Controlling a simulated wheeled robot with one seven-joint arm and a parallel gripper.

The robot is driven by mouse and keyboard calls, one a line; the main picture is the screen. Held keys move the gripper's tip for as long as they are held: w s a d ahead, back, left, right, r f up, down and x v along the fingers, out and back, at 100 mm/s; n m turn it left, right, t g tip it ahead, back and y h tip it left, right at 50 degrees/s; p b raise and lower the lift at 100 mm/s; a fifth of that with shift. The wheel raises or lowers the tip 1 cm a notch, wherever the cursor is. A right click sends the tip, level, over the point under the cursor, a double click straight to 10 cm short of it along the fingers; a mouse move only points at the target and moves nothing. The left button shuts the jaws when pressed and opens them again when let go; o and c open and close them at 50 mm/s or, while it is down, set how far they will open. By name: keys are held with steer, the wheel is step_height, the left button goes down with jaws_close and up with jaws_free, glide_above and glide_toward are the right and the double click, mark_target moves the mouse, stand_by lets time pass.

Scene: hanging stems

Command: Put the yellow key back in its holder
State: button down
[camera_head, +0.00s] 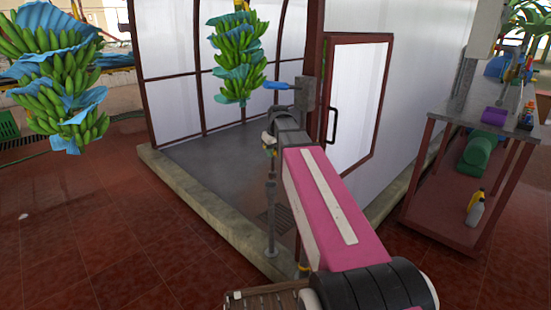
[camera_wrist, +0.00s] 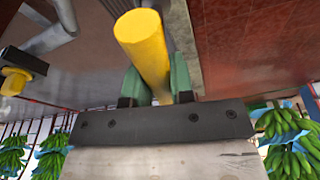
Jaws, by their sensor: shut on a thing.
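The yellow key (camera_wrist: 143,42) shows in the wrist view as a thick yellow cylinder, tilted and reaching toward the top of the picture. My gripper (camera_wrist: 156,80) is shut on it, with a green finger on each side. The key's far end and its shape beyond the cylinder cannot be made out. In the head view my pink arm reaches toward the glazed booth, and I cannot make out the key there. I cannot tell which part is the holder.
A dark bracket with a yellow knob (camera_wrist: 17,80) is at the wrist view's left. In the head view, a grey box (camera_head: 304,92) is near a blue handle (camera_head: 276,85). Banana bunches (camera_head: 60,80) hang left. A bench (camera_head: 455,115) stands right. Tiled floor is clear at left.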

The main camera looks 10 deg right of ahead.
steer(key=w+n, duration=0.2)
steer(key=w, duration=0.4)
steer(key=s+x, duration=0.1)
steer(key=x, duration=0.5)
steer(key=shift+s+d+f+y, duration=0.3)
steer(key=shift+s+f, duration=0.15)
steer(key=shift+f, duration=2.95)
stand_by(2.6)
steer(key=c, duration=0.5)
jaws_free()
steer(key=shift+r, duration=0.15)
